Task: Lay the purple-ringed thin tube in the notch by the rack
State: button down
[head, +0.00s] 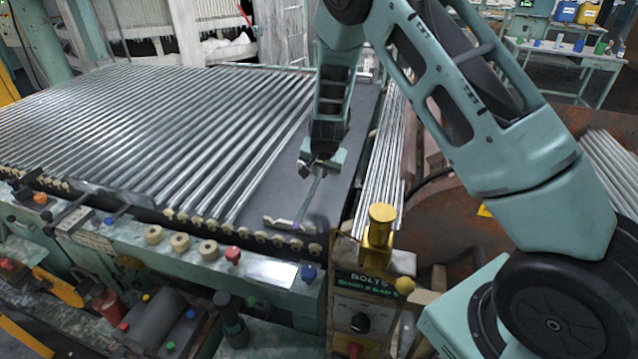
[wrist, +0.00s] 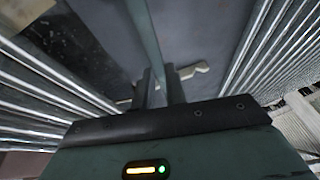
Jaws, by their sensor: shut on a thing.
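My gripper (head: 319,166) is shut on a thin tube (head: 311,194), above the dark bare strip of the bed. The tube slants down toward the front edge, and a purple tint shows near its lower end. In the wrist view the tube (wrist: 146,38) runs between the two fingers (wrist: 157,88) and out at the top. A pale notched piece (head: 289,224) lies at the front of the dark strip, close to the tube's lower end. A pale notched piece (wrist: 192,71) also shows beyond the fingers in the wrist view. I cannot tell whether the tube touches the notch.
Rows of shiny tubes (head: 190,130) cover the bed to the left. A bundle of tubes (head: 385,160) lies to the right of the dark strip (head: 262,190). A brass fitting (head: 381,235) stands at the front right, above a bolts panel (head: 368,285).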

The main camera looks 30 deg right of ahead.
notch_tip(320, 180, down, 6)
jog(key=shift+r+p, duration=0.15)
jog(key=shift+p, duration=0.65)
jog(key=shift+f, duration=0.2)
jog(key=shift+f+b, duration=0.3)
jog(key=shift+b, duration=0.1)
jog(key=c, duration=1.4)
grip_release()
jog(key=shift+c, duration=0.2)
jog(key=shift+r, duration=0.1)
